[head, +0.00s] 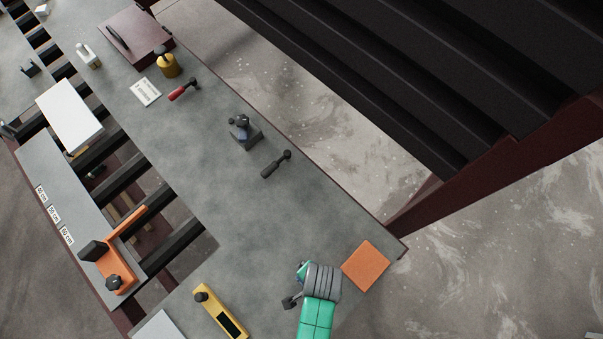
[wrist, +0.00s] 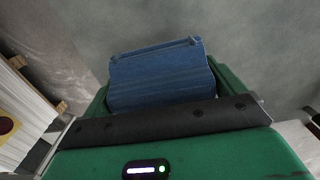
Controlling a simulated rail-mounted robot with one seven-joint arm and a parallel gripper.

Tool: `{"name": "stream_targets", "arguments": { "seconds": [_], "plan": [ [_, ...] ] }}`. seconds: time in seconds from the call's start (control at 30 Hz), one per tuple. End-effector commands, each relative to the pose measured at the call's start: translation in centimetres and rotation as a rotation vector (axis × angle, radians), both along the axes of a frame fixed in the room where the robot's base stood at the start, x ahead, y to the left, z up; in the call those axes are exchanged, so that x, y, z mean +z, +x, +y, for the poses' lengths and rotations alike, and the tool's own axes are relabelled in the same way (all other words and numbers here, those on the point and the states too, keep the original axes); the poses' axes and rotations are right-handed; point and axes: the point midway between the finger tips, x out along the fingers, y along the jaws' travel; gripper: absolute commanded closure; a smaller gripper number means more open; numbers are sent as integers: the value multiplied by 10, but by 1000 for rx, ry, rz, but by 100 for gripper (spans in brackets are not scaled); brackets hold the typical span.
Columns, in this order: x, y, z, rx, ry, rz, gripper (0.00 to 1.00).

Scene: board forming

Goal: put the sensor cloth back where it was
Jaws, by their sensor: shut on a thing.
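My gripper (wrist: 160,88) shows in the wrist view with green fingers at both sides of a folded blue cloth (wrist: 158,72), which I take as the sensor cloth. The gripper is shut on it, and the cloth stands out beyond the dark bar of the gripper. In the head view my teal and grey arm reaches in at the bottom, and my gripper (head: 303,270) is over the near end of the grey bench (head: 225,215). Only a small blue-green bit shows there, so the cloth is mostly hidden in that view. I cannot tell its height above the bench.
An orange square pad (head: 366,265) lies right of my gripper at the bench corner. A yellow level-like tool (head: 221,314) lies to the left. A dark tool (head: 275,164), a small dark stand (head: 244,133) and a red-handled tool (head: 183,90) lie farther up. The bench middle is clear.

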Motion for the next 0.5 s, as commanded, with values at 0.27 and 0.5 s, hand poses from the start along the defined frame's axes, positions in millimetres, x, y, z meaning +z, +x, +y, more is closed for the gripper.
{"name": "stream_targets", "arguments": {
  "seconds": [0.27, 0.5],
  "plan": [
    [-4, 56, 13, 4, 0, -5, 27],
    [-11, 125, 30, 4, -1, -2, 27]
  ]
}}
